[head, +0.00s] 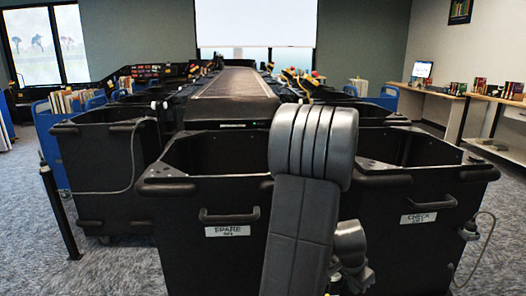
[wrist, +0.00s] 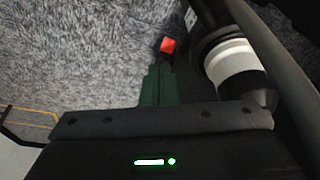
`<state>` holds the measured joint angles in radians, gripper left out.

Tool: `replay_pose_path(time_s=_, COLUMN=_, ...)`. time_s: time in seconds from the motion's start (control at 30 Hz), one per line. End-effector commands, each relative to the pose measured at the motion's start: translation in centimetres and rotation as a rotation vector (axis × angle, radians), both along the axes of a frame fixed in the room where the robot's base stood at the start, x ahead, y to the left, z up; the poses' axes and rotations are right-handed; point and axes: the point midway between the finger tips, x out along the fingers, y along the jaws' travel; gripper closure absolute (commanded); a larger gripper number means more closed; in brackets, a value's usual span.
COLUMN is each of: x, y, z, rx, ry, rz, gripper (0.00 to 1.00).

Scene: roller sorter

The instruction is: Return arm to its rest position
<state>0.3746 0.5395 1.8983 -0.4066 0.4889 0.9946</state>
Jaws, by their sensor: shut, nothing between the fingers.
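My gripper (wrist: 160,72) shows in the wrist view as dark green fingers, shut together and empty, above a black body with a green light. The fingers point over grey carpet. In the head view my arm is folded, with a thick grey joint and a long padded link upright in the middle, in front of the black bins. Smaller grey parts of it show low behind the link. The fingers cannot be made out in the head view.
A bin labelled SPARE (head: 225,265) and a bin labelled CHECK (head: 427,250) stand close ahead. The conveyor (head: 232,85) runs away behind them. A post (head: 58,212) stands at the left. Carpet (head: 115,272) is open at the left. A small red thing (wrist: 168,45) lies beyond the fingertips.

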Motion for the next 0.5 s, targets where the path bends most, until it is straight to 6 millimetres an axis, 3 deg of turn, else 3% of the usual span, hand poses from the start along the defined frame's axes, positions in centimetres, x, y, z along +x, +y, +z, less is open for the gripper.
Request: replay_pose_path(time_s=0.5, x=0.27, y=-0.29, z=-0.02, rx=0.000, ry=0.000, rz=0.062, gripper=1.00)
